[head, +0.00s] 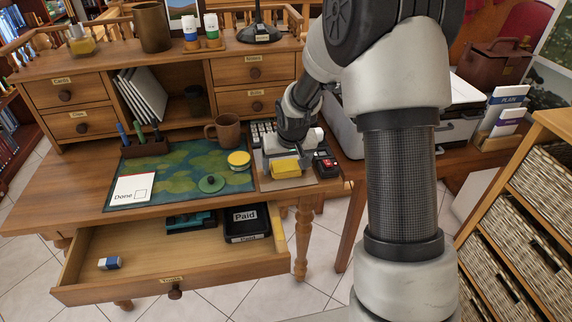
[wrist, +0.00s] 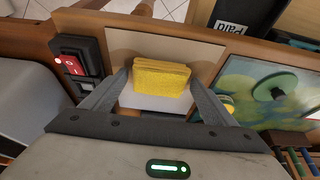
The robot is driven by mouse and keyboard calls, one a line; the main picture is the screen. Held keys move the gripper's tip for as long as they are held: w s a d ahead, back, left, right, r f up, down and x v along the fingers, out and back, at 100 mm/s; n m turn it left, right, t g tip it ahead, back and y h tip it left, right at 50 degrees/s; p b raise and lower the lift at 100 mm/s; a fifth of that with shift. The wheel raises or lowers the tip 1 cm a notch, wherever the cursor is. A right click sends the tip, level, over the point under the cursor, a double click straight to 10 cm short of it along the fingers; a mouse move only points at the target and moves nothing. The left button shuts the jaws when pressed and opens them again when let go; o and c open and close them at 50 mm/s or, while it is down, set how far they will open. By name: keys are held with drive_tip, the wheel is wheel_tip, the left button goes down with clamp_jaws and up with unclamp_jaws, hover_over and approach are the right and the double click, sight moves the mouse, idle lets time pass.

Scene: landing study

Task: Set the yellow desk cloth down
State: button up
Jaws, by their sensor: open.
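The yellow desk cloth (head: 285,169) is a folded pad on a pale mat (head: 305,181) at the desk's right end. In the wrist view the cloth (wrist: 162,78) lies between the fingertips of my gripper (wrist: 160,84), with the pale mat (wrist: 128,48) around it. My gripper (head: 287,157) is open, with one finger on each side of the cloth. A gap shows beside the cloth on the right, and the left finger is close to its edge. Whether the cloth lies flat on the mat is hard to tell.
A green desk pad (head: 185,171) with a yellow tin (head: 239,160) and a brown mug (head: 225,131) lies left. An open drawer (head: 185,265) juts out below.

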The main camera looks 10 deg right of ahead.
drive_tip(key=s+f+p+v, duration=0.1)
drive_tip(key=s+v, duration=0.2)
drive_tip(key=v, duration=1)
drive_tip(key=s+f+p+v, duration=0.1)
drive_tip(key=s+p+v, duration=0.15)
drive_tip(key=v, duration=1.15)
drive_tip(key=s+r+t+b, duration=0.1)
drive_tip(key=s+r, duration=0.1)
drive_tip(key=s, duration=1.2)
drive_tip(key=shift+s+r, duration=0.25)
drive_tip(key=shift+s, duration=0.1)
